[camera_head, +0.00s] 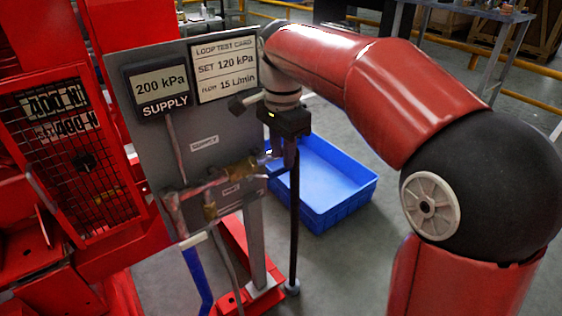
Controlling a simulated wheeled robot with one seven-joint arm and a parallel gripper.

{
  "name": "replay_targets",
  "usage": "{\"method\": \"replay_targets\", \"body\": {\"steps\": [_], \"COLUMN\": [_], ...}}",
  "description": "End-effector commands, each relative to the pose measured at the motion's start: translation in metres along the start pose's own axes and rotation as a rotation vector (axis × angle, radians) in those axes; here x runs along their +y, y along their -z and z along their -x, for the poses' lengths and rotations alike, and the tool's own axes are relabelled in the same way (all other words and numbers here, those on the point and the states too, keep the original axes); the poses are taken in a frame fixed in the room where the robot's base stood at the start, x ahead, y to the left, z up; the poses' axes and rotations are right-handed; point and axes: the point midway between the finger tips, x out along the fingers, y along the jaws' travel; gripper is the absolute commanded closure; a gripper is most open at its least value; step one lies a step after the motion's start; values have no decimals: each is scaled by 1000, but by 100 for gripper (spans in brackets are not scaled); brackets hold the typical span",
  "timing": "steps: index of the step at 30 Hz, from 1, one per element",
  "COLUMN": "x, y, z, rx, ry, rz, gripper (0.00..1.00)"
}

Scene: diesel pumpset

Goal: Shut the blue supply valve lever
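A grey panel carries a brass valve (240,168) on the pipe below the small upper label (205,142). A small bluish piece (271,154) shows at the right end of this valve, beside my gripper; it may be the supply lever, but most of it is hidden. My gripper (286,155) points down at the panel's right edge, close to the valve. Its fingers are dark and overlap the bluish piece in the view. I cannot tell whether they touch it or how far apart they are. The supply display (160,85) reads 200 kPa.
A loop test card (226,70) reads SET 120 kPa, 15 L/min. A second, smaller brass fitting (210,208) sits lower. A blue hose-like piece (197,280) hangs below the pipes. A blue tray (335,190) lies behind on the floor. Red machinery (75,160) stands left.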

Motion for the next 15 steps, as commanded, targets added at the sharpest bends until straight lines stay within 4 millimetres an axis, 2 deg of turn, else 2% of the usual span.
{"method": "replay_targets", "body": {"steps": [1, 6, 15], "x": [1, 0, 0], "y": [0, 0, 0], "z": [-9, -24, -27], "rx": [-1, 0, 1], "ry": [-3, 0, 1], "rz": [0, 0, 1], "gripper": [71, 71, 71]}}
